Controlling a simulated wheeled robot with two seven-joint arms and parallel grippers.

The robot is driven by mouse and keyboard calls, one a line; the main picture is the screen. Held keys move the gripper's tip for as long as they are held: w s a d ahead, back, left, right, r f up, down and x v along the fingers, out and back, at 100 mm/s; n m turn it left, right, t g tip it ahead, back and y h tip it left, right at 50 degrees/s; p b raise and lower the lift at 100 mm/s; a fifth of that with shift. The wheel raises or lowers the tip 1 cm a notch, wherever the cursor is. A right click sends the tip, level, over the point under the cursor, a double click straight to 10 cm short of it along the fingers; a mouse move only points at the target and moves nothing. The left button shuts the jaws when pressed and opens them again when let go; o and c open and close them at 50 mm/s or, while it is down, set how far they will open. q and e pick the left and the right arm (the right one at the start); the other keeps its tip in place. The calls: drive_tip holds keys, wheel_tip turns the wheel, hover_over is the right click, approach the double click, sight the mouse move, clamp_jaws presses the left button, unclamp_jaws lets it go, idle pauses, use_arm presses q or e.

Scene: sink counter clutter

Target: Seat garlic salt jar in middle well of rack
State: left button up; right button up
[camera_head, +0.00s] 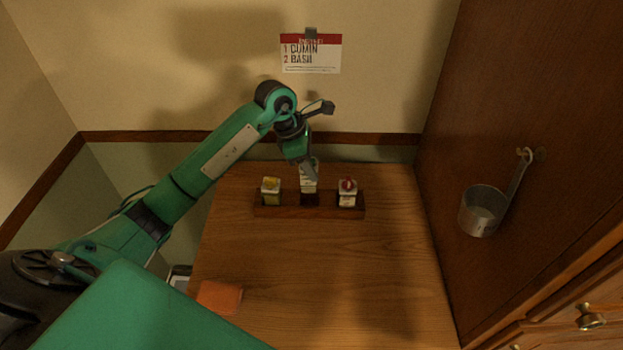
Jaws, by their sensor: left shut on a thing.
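The dark wooden rack (325,208) sits toward the back of the wooden counter. A jar with a yellow top (271,190) stands in its left well, and a jar with a red-and-white top (347,192) stands in its right well. My left gripper (310,171) is over the middle of the rack, pointing down. It is shut on a jar with a pale label (309,185), which I take to be the garlic salt jar. That jar is upright at the middle well; its top is hidden by the gripper, and I cannot tell whether its base touches the well floor. My right gripper is out of view.
A card (311,55) reading "1 CUMIN" and a partly legible second line is on the back wall. A metal ladle or cup (482,211) hangs on the right wooden panel. An orange item (219,297) lies at the counter's front left. The counter (340,270) before the rack is clear.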

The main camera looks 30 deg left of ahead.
sight(312, 184)
use_arm(q)
wheel_tip(312, 184, down, 3)
drive_tip(key=shift+r+p, duration=0.2)
drive_tip(key=shift+p, duration=0.1)
drive_tip(key=shift+f, duration=0.6)
wheel_tip(312, 184, down, 3)
drive_tip(key=shift+f+p, duration=0.1)
drive_tip(key=shift+p, duration=0.6)
drive_tip(key=shift+f, duration=0.25)
drive_tip(key=o, duration=1)
drive_tip(key=shift+o, duration=0.2)
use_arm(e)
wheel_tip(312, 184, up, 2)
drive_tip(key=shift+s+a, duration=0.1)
use_arm(q)
drive_tip(key=shift+r, duration=0.1)
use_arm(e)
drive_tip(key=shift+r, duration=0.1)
